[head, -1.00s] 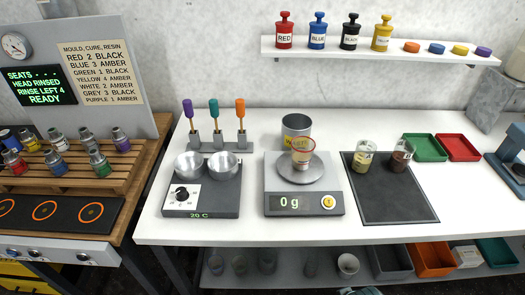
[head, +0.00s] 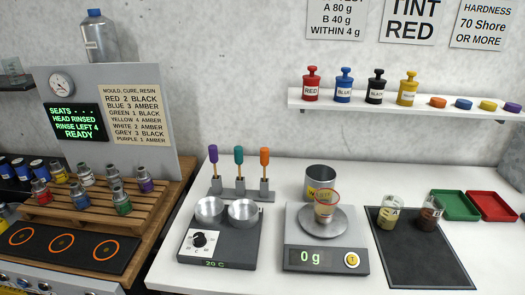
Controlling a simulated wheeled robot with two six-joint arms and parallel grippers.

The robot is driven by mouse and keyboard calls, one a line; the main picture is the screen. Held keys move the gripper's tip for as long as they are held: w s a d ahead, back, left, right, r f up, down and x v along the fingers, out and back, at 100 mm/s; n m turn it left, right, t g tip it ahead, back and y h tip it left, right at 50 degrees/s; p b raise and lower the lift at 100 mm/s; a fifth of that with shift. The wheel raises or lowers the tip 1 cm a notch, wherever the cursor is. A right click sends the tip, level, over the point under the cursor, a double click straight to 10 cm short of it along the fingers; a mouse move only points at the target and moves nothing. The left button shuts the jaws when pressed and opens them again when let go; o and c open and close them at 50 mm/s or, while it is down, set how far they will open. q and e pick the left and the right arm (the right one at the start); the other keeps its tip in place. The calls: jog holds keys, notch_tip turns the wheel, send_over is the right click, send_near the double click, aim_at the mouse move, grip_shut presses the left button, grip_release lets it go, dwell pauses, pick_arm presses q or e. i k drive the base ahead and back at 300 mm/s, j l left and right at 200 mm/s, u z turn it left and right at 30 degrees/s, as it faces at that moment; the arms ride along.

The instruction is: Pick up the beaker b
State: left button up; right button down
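Two glass beakers stand upright on the dark mat (head: 425,262) at the right of the white bench. The left one (head: 388,213) holds pale yellow liquid, and the right one (head: 429,215) holds dark reddish-brown liquid. Their labels are too small to read, so I cannot tell which is beaker b. Another cup (head: 326,207) with a reddish rim stands on the scale (head: 322,258), which reads 0 g. Neither of my grippers is in view.
A grey waste pot (head: 320,178) stands behind the scale. A hotplate (head: 219,240) with two metal bowls is to its left. Green (head: 455,205) and red (head: 492,206) trays lie behind the mat at right. A shelf (head: 420,108) with several bottles hangs above.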

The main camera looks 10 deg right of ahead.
aim_at(430, 214)
jog(key=z, duration=1.5)
